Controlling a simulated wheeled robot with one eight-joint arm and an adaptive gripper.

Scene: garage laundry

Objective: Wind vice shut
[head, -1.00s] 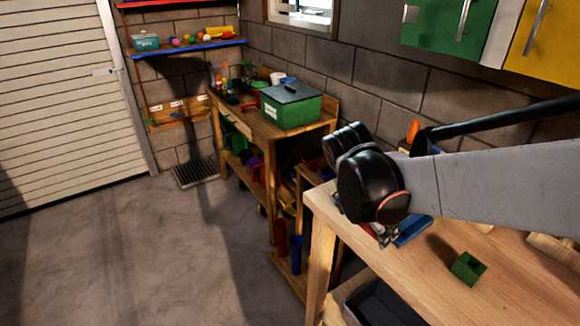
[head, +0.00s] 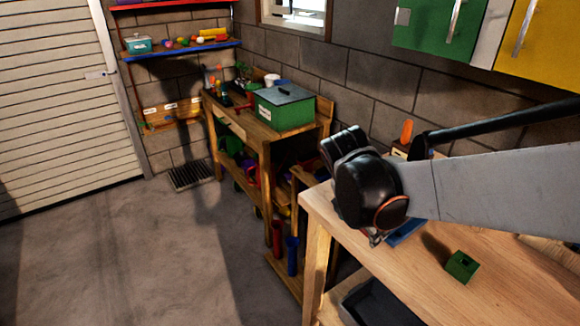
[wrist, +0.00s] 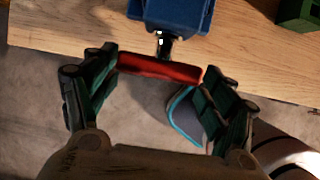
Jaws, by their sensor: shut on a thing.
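The vice (wrist: 172,14) is blue with a dark screw and a red bar handle (wrist: 150,67), at the edge of the wooden workbench (wrist: 70,22) in the wrist view. My gripper (wrist: 164,72) is shut on the red handle, with one finger at each end of the bar. The handle lies nearly level in that view, tilted slightly down to the right. In the head view, only a blue part of the vice (head: 406,232) shows beside my black wrist. The gripper's fingers and the vice jaws are mostly hidden there.
A green block (head: 462,266) lies on the bench, right of the vice. A dark tray (head: 375,305) sits below the benchtop. A second wooden bench with a green box (head: 284,107) stands against the wall. The floor at left is clear.

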